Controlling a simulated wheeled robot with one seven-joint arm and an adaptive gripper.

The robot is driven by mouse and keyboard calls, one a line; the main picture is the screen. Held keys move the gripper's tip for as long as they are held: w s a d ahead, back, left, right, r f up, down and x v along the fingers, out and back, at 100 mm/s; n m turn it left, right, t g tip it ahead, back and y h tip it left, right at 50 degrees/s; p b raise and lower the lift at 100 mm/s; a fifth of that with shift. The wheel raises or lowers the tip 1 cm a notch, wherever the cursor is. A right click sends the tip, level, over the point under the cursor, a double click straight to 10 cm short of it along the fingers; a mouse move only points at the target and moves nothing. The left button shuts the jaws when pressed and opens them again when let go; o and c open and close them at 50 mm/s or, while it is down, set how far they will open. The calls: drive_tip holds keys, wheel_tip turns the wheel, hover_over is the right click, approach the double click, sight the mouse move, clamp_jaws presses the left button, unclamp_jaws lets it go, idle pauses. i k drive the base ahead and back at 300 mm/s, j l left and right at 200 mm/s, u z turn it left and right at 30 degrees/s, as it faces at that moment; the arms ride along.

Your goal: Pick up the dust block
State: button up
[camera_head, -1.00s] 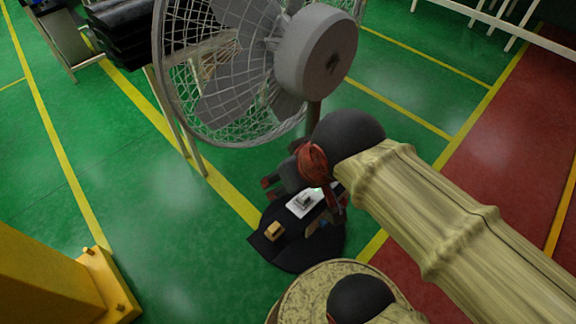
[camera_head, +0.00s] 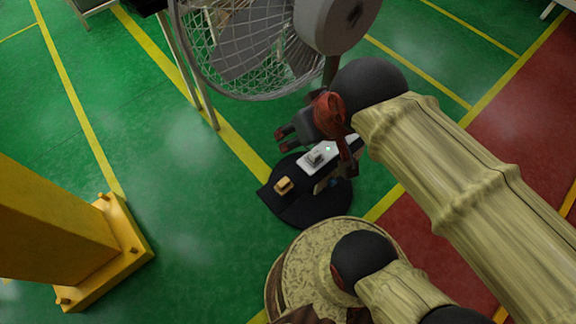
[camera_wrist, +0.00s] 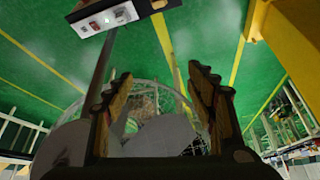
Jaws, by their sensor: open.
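I cannot tell for sure which small piece is the dust block. A tan-yellow block (camera_head: 284,186) sits on the dark end of a small stand in the head view. A small grey block (camera_head: 316,158) sits on the white plate (camera_head: 345,148) beside it, near a green light. The plate also shows at the top of the wrist view (camera_wrist: 88,27), with a pale grey block (camera_wrist: 122,14) on it. My gripper (camera_head: 284,139) is above and behind the stand, apart from both blocks. In the wrist view its fingers (camera_wrist: 158,95) are spread with nothing between them.
A large grey caged fan (camera_head: 262,50) stands close behind my gripper. A yellow post (camera_head: 75,235) with a bolted base is at left. Green floor at left is open.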

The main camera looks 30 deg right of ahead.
sight(283, 187)
drive_tip(key=j+z, duration=0.85)
drive_tip(key=k+j+z, duration=0.15)
drive_tip(key=j+z, duration=0.3)
drive_tip(key=j, duration=0.1)
